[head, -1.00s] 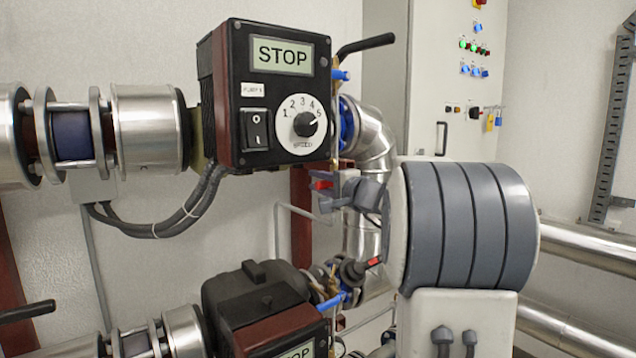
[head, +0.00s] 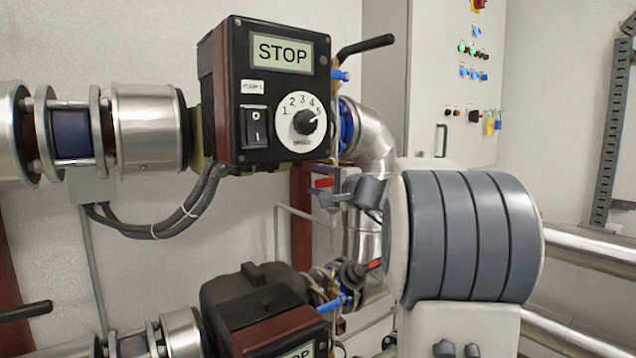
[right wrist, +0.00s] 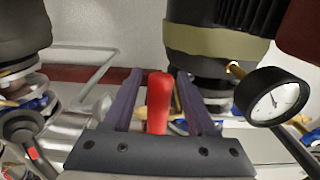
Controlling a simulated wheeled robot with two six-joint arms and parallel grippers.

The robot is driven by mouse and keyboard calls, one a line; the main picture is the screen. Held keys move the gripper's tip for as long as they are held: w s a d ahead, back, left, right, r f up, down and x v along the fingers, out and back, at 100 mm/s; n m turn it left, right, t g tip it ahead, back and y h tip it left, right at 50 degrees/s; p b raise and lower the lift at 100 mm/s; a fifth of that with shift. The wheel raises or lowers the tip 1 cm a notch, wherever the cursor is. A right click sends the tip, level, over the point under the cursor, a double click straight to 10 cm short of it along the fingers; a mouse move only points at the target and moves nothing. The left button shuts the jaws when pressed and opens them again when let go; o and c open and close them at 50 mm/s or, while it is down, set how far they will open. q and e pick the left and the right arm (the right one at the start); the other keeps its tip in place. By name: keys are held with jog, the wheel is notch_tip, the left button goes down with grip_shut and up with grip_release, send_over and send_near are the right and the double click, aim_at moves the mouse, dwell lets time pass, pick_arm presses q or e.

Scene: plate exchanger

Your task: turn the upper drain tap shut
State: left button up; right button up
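The upper drain tap's red lever (head: 322,183) shows small in the head view, below the upper pump and next to the vertical pipe. In the right wrist view the red lever (right wrist: 160,103) stands upright between my right gripper's two fingers (right wrist: 159,75). A narrow gap shows on each side of it, so the fingers look open around it and not closed on it. In the head view my right gripper (head: 338,192) is at the lever, partly hidden by its own wrist and the big grey arm link. My left gripper is not in view.
The upper pump box (head: 270,95) reading STOP sits just above the tap. A black lever handle (head: 366,46) sticks out near it. The lower pump (head: 255,295) and a second red lever (head: 374,264) are below. A pressure gauge (right wrist: 272,97) stands close right of the gripper.

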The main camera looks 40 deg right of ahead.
jog(key=b, duration=0.3)
send_near(329, 183)
jog(key=w, duration=0.3)
jog(key=shift+w+a, duration=0.1)
jog(key=shift+w, duration=0.05)
